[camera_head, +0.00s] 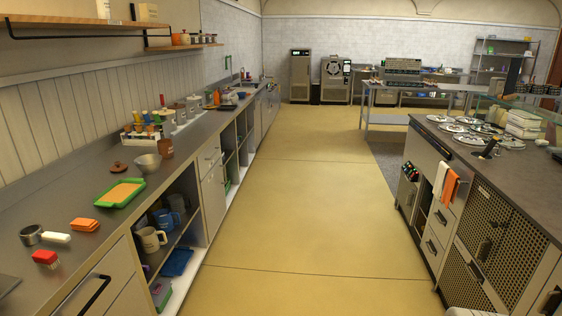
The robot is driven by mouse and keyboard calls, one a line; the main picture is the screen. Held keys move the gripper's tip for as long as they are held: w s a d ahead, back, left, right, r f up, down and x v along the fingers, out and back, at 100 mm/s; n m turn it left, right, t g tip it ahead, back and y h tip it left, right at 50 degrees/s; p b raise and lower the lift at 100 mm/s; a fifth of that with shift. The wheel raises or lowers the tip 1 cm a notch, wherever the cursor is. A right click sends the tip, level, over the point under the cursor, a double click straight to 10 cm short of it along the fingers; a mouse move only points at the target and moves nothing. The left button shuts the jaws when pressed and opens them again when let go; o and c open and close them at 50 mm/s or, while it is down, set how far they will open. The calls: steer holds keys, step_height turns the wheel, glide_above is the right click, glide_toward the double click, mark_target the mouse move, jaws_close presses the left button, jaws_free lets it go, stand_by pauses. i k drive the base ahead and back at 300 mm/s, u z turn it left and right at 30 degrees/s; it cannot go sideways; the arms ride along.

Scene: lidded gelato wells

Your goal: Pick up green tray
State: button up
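The green tray (103,203) lies flat on the left metal counter, near its front edge. It is a shallow rectangular tray with an orange-tan layer inside it, and small end handles seem to show. Nothing covers it in this view. My gripper is not in view, so its distance from the tray cannot be seen.
A metal bowl (147,163) and a brown lid (119,168) sit just behind the tray. Orange blocks (85,224), a white block (56,238) and a red brush (45,258) lie nearer. Open shelves below hold mugs (150,240). The yellow floor (290,220) between counters is clear.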

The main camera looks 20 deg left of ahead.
mark_target(118, 194)
steer(key=u, duration=0.35)
steer(key=i, duration=1.15)
steer(key=u, duration=1.65)
steer(key=i, duration=1)
steer(key=u, duration=1.3)
steer(key=i, duration=0.9)
